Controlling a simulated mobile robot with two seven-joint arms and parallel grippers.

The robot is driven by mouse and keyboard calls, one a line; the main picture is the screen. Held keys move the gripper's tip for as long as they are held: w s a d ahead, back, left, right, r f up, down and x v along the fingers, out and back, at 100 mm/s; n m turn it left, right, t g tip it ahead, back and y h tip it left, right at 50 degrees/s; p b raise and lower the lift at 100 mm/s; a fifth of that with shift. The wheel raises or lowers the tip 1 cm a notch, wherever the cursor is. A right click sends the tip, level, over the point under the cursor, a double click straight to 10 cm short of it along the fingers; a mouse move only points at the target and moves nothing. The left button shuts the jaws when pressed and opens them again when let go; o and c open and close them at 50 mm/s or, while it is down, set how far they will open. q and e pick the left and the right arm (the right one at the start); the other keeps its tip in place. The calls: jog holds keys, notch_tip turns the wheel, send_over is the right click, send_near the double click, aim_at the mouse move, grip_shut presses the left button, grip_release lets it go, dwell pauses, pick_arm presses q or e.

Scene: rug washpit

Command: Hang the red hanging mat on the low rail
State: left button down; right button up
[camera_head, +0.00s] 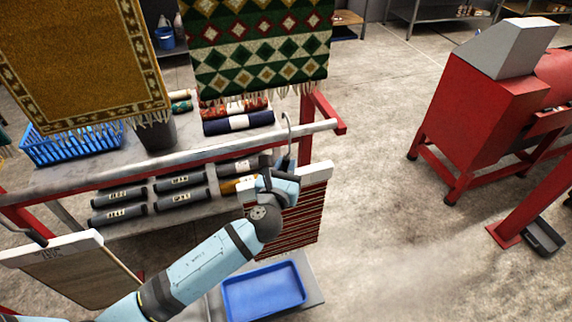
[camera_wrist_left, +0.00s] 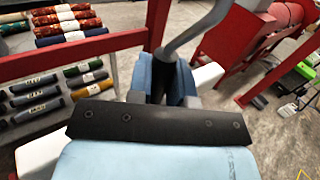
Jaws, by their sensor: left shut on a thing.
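The red hanging mat (camera_head: 300,222), striped with white, hangs below my left gripper (camera_head: 284,168) from a white top bar (camera_head: 316,173). My left gripper is shut on the mat's hanger, at the base of its grey hook (camera_head: 288,124). In the left wrist view the hook's stem (camera_wrist_left: 192,36) rises from between the fingers (camera_wrist_left: 166,80). The low rail (camera_head: 235,147) is a pale bar ending at a red bracket. The hook's curve stands at the rail near its right end; I cannot tell whether it is over or in front. My right gripper is out of view.
A brown mat (camera_head: 75,268) with a white bar is at lower left. A patterned green rug (camera_head: 256,50) and a gold rug (camera_head: 80,60) hang above. Rolled rugs fill the rack behind. A blue tray (camera_head: 264,291) lies below. Floor to the right is clear up to a red machine (camera_head: 478,125).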

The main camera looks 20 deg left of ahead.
pick_arm(q)
jog(key=shift+f+b, duration=0.9)
jog(key=shift+f, duration=0.65)
jog(key=c, duration=1)
grip_release()
jog(key=shift+o, duration=0.2)
jog(key=s+b, duration=0.2)
jog(key=s, duration=1.2)
jog(key=shift+a, duration=0.1)
